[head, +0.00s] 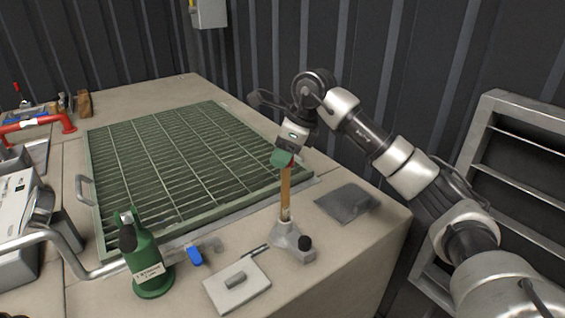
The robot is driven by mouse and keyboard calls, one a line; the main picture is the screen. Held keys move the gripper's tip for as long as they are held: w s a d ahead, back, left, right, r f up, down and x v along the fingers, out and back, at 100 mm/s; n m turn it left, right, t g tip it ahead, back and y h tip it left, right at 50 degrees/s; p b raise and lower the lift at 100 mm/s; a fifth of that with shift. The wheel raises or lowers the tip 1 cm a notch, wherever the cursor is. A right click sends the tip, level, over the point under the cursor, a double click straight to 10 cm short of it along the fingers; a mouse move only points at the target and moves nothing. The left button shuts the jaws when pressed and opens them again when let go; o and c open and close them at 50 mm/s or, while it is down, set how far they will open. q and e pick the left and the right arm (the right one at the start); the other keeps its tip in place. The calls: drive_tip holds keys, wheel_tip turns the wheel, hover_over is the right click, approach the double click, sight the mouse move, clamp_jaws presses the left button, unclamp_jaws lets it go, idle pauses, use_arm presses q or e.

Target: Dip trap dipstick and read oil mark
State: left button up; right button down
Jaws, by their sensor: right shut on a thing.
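My right gripper (285,153) is shut on the top of the dipstick (285,187), at a green piece. The dipstick is a thin, tan, upright stick below the jaws. Its lower end meets a grey fitting (287,234) on the pale slab, and I cannot tell how deep it sits inside. A small black knob (305,243) stands on the fitting's right side. No oil mark can be made out at this size. My left gripper is not in view.
A green grating (185,165) lies behind and left of the fitting. A labelled green bottle-shaped unit (148,262), a blue-handled valve (195,256) and a pale plate (236,285) stand in front. A dark grey plate (347,202) lies to the right, near the slab's edge.

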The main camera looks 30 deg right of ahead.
wheel_tip(320, 180, up, 5)
drive_tip(key=shift+f+p, duration=0.1)
drive_tip(key=shift+p, duration=0.8)
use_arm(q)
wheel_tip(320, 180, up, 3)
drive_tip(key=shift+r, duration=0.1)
use_arm(e)
drive_tip(key=c, duration=1)
unclamp_jaws()
drive_tip(key=o, duration=0.3)
drive_tip(key=shift+o, duration=0.2)
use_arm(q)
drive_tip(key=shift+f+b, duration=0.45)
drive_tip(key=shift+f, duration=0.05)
use_arm(e)
drive_tip(key=v, duration=1.1)
